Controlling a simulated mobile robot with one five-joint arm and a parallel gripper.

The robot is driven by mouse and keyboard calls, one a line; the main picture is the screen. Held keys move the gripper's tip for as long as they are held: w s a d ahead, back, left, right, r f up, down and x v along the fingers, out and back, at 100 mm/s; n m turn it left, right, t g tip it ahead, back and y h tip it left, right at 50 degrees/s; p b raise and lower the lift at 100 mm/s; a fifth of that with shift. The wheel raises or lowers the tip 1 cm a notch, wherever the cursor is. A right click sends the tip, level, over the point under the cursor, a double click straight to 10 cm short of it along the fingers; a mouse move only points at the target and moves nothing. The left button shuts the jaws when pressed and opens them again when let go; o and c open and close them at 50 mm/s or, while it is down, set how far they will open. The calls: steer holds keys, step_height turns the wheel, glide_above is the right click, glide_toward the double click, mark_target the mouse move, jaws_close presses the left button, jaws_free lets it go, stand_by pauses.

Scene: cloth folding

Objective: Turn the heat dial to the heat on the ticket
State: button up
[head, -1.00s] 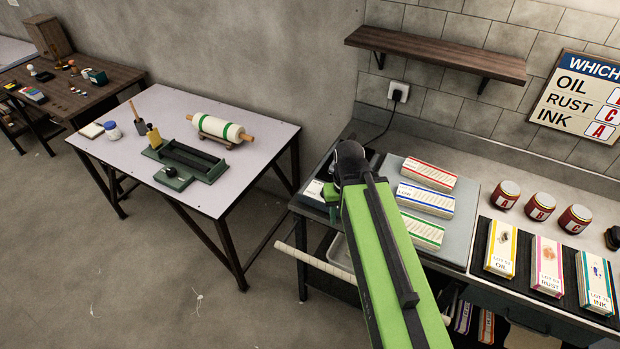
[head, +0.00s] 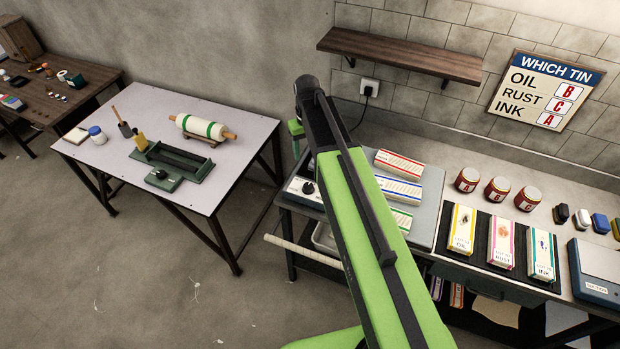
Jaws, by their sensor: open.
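A black dial knob (head: 308,187) sits on a pale panel (head: 298,194) at the left end of the counter. The panel has small print, and I cannot read the dial's setting. I see no ticket with a readable heat; the folded cloths with red, blue and green bands (head: 399,163) carry print too small to read. My arm's green link rises in front and covers part of the counter. A small green piece of my gripper (head: 297,130) shows beside the black joint, above and behind the dial. It appears apart from the dial. Most of the gripper is hidden.
A sign (head: 545,90) pairs oil B, rust C, ink A. A wooden shelf (head: 400,52) overhangs. A separate table (head: 180,110) stands left; floor between is clear.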

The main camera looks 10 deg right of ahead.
mark_target(309, 186)
step_height(309, 186, down, 18)
steer(key=b, duration=1.7)
steer(key=shift+r, duration=0.3)
jaws_close()
steer(key=shift+d, duration=0.2)
steer(key=shift+a, duration=0.1)
